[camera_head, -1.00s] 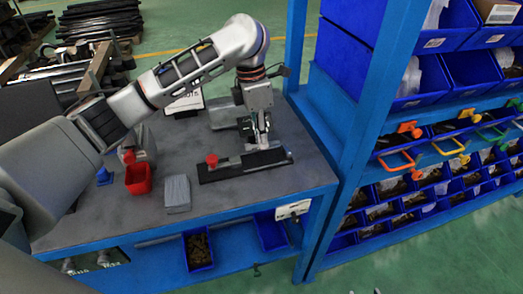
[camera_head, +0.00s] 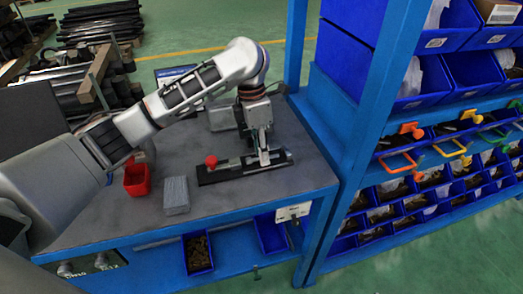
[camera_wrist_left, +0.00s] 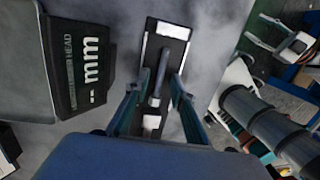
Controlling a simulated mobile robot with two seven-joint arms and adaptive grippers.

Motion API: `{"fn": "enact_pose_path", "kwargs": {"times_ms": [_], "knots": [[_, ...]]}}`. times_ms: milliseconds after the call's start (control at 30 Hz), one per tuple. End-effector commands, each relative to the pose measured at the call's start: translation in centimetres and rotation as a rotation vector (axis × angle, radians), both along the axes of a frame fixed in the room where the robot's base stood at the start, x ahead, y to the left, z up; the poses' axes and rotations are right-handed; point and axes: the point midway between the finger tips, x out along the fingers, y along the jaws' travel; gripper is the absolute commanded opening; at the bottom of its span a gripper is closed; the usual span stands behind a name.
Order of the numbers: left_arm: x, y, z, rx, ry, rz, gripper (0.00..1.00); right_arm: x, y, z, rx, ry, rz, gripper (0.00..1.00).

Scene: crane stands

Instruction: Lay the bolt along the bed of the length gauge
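My left gripper (camera_head: 265,160) points down at the gauge's right half. In the wrist view its fingers (camera_wrist_left: 158,92) stand apart, one each side of the bolt, with gaps. My right gripper is out of view.
A red bin (camera_head: 137,181) and a grey block (camera_head: 176,195) stand left of the gauge. A grey device (camera_wrist_left: 75,65) marked "mm" sits beside it in the wrist view. A blue shelf post (camera_head: 350,140) and bin rack border the bench on the right.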

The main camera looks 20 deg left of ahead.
Motion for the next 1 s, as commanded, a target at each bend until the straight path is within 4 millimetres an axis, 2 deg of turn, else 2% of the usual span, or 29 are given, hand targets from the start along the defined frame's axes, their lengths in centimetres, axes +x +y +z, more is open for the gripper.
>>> {"fn": "enact_pose_path", "kwargs": {"times_ms": [200,333,700,833,1000], "knots": [[0.0,0.1,0.1,0.001,0.000,0.000,0.24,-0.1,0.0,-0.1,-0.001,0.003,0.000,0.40],[0.1,0.2,1.1,0.002,-0.002,0.001,0.24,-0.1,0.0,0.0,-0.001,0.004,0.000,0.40],[0.5,1.3,8.4,0.003,-0.005,0.003,0.24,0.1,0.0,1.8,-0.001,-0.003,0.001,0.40],[0.5,1.5,10.4,0.001,-0.003,0.002,0.24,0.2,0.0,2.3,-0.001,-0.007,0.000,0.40],[0.6,1.7,11.9,0.001,-0.001,0.001,0.24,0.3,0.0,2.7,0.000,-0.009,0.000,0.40]]}}
